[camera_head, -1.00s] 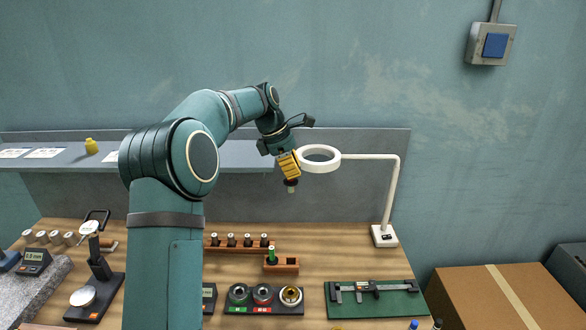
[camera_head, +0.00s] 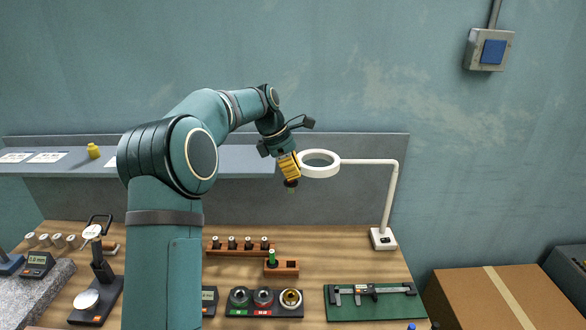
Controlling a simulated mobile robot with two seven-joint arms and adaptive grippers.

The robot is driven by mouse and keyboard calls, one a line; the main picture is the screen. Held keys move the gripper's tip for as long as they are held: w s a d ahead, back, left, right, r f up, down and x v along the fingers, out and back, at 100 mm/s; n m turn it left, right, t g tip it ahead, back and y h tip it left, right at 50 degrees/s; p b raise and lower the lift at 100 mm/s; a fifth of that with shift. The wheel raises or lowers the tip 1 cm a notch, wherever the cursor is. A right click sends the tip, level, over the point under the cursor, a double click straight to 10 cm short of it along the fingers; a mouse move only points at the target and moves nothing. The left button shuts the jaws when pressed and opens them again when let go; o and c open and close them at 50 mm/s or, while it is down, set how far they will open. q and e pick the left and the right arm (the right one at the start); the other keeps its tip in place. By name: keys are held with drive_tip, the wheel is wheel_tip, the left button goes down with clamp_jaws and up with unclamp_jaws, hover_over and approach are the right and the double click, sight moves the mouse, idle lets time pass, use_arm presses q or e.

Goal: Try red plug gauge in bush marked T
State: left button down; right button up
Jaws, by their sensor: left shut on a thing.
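My left gripper (camera_head: 291,181) is raised above the back of the bench, beside the white ring of the lamp. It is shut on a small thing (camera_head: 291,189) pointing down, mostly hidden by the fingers. Its colour is too small to make sure of, so I cannot confirm it is the red plug gauge. A green-topped gauge (camera_head: 271,258) stands in a small wooden block (camera_head: 288,268). Several grey bush-like cylinders (camera_head: 57,241) stand at the far left. No letter T is legible on any of them. My right gripper is not in view.
A wooden rack with dark-topped pieces (camera_head: 232,243) stands mid-bench. A black tray (camera_head: 264,311) holds ring gauges; a caliper lies on a green mat (camera_head: 346,311). The lamp (camera_head: 386,215) stands close right of my gripper. A dial stand (camera_head: 103,269) is left.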

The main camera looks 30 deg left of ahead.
use_arm(q)
drive_tip(key=s+d+f+b, duration=0.2)
drive_tip(key=f+b, duration=0.3)
drive_tip(key=f, duration=0.4)
drive_tip(key=s+d+f+b, duration=0.2)
drive_tip(key=s+f+b, duration=0.2)
drive_tip(key=f, duration=0.5)
drive_tip(key=s+d+f+b, duration=0.2)
drive_tip(key=s+f+b, duration=0.2)
drive_tip(key=f, duration=0.5)
drive_tip(key=b, duration=0.2)
drive_tip(key=shift+f+b, duration=0.4)
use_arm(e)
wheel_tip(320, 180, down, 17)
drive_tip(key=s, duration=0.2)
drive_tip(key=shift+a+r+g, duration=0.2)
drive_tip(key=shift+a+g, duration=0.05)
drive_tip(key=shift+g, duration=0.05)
use_arm(q)
drive_tip(key=shift+p, duration=0.3)
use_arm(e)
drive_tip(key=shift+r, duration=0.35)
use_arm(q)
drive_tip(key=shift+f+p, duration=0.15)
drive_tip(key=shift+p, duration=0.4)
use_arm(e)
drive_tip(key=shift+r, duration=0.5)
